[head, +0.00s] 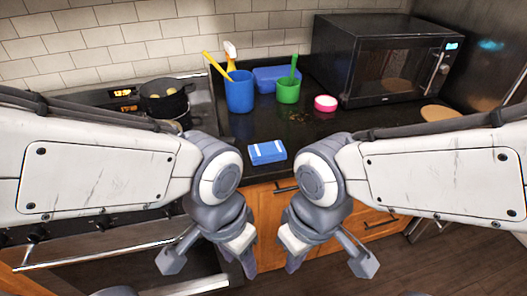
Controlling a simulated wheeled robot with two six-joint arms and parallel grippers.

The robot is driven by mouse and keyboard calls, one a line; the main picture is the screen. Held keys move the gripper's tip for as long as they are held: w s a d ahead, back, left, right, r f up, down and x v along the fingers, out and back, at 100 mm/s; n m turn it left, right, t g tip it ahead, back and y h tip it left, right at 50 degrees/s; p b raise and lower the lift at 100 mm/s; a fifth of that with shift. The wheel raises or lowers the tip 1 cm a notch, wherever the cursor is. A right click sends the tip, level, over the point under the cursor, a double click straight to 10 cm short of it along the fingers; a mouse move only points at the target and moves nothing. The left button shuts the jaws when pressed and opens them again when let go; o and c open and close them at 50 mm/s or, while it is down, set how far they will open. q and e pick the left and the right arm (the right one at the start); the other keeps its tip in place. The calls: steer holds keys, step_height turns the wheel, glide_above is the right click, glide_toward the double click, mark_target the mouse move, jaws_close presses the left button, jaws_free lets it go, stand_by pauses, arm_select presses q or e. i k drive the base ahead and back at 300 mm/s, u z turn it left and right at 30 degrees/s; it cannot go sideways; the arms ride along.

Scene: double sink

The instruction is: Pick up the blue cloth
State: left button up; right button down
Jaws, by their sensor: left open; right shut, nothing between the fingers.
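The blue cloth (267,153) lies folded on the dark counter near its front edge, with pale stripes. It sits between my two arms in the head view. My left gripper (240,252) hangs in front of the counter, below and left of the cloth, open and empty. My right gripper (295,253) hangs below and right of the cloth, shut with nothing in it. Both grippers are apart from the cloth.
Behind the cloth stand a blue cup (239,92) with utensils, a green cup (288,91), a blue container (278,77) and a pink-and-white round item (325,103). A black microwave (380,60) is at the right, a stove with a pot (165,101) at the left. Wooden drawers (268,200) are below.

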mark_target(271, 152)
steer(key=z, duration=0.05)
steer(key=k, duration=0.5)
steer(key=u, duration=1.4)
steer(key=i, duration=1.15)
steer(key=z, duration=2.8)
